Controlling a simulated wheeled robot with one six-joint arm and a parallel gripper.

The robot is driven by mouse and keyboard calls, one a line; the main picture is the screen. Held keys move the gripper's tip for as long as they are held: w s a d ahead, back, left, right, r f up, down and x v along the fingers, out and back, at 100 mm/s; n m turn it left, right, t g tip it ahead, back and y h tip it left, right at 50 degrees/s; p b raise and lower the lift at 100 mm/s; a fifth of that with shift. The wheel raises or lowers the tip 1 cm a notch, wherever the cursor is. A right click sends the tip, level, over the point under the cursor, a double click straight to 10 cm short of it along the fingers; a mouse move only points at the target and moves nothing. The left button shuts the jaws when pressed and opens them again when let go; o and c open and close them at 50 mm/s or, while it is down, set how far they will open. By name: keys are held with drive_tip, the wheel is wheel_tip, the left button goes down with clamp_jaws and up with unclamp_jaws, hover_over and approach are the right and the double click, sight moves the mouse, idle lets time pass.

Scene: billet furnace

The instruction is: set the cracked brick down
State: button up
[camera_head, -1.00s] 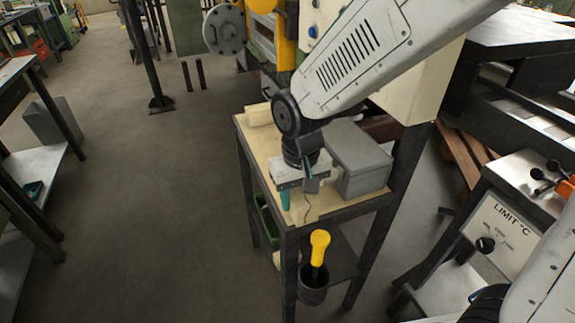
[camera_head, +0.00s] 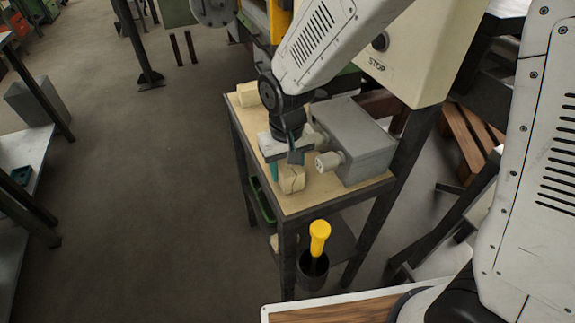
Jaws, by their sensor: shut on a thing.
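The cracked brick (camera_head: 292,182) is pale cream, with a dark line visible on it. My gripper (camera_head: 284,164) points down over the front part of a small wooden-topped stand and is shut on this brick. The jaws and the gripper body hide the brick's upper and rear part. The brick is low over the wooden top (camera_head: 312,201), near its front left edge. I cannot tell whether its underside touches the top. Another cream brick (camera_head: 247,94) lies at the back left corner of the stand, apart from my gripper.
A grey box (camera_head: 362,146) with a pale round fitting (camera_head: 328,161) stands right of the gripper, close to it. A yellow-handled tool (camera_head: 319,237) stands in a dark cup below the front edge. A cream STOP cabinet (camera_head: 405,50) rises behind. Open floor lies left.

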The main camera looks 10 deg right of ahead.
drive_tip(key=shift+f, duration=0.2)
drive_tip(key=o, duration=1.3)
wheel_tip(320, 180, up, 12)
drive_tip(key=shift+r, duration=0.1)
drive_tip(key=s+d+r+m, duration=0.1)
drive_tip(key=s+d+r, duration=0.35)
drive_tip(key=d, duration=0.25)
drive_tip(key=s+d+r+m, duration=0.1)
drive_tip(key=s+d+r, duration=0.2)
drive_tip(key=s+d, duration=0.3)
drive_tip(key=shift+m+t, duration=0.6)
drive_tip(key=s+d, duration=0.2)
drive_tip(key=s, duration=0.1)
drive_tip(key=s+d, duration=0.6)
drive_tip(key=shift+r, duration=0.15)
